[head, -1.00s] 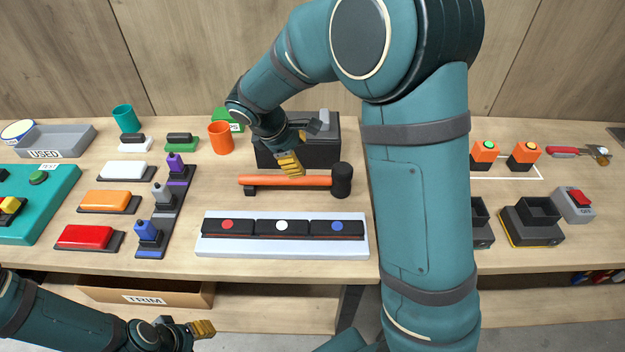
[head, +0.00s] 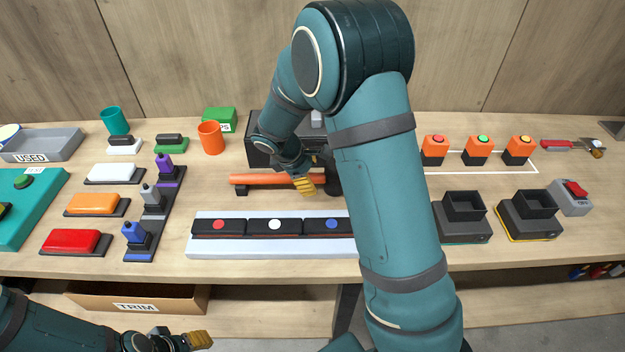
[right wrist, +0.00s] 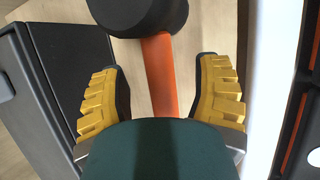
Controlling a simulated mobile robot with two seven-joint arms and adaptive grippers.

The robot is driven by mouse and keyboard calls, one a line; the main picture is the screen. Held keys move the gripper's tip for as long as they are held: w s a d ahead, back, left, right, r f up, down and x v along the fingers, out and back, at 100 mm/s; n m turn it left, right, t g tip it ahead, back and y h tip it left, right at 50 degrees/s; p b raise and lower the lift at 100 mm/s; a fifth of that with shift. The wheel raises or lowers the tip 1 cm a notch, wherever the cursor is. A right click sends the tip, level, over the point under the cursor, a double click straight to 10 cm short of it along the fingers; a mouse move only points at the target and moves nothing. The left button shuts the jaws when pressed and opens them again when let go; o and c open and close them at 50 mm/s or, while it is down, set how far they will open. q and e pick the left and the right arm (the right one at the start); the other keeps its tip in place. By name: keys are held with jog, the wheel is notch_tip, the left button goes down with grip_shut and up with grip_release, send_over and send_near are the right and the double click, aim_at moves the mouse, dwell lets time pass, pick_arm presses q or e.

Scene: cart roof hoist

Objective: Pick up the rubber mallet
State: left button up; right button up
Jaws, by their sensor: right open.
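The rubber mallet has an orange handle (head: 265,179) and a black head. It lies across the bench between the dark box and the white tray, and its head end is mostly hidden behind my right gripper (head: 312,178). In the right wrist view the mallet (right wrist: 160,70) shows its black head at the top, with the handle running down between the two yellow fingers of my right gripper (right wrist: 162,100). Those fingers are open, with a gap on each side of the handle. My left gripper (head: 198,340) is low at the front left, away from the mallet; its jaw state is unclear.
The white tray (head: 200,248) with three black blocks lies in front of the mallet. A dark box (head: 262,125) stands behind it. An orange cup (head: 211,138) stands to the back left. Black bins (head: 464,206) stand to the right.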

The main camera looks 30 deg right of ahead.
jog(key=shift+x, duration=0.95)
jog(key=shift+r, duration=0.1)
grip_shut()
jog(key=shift+a, duration=0.1)
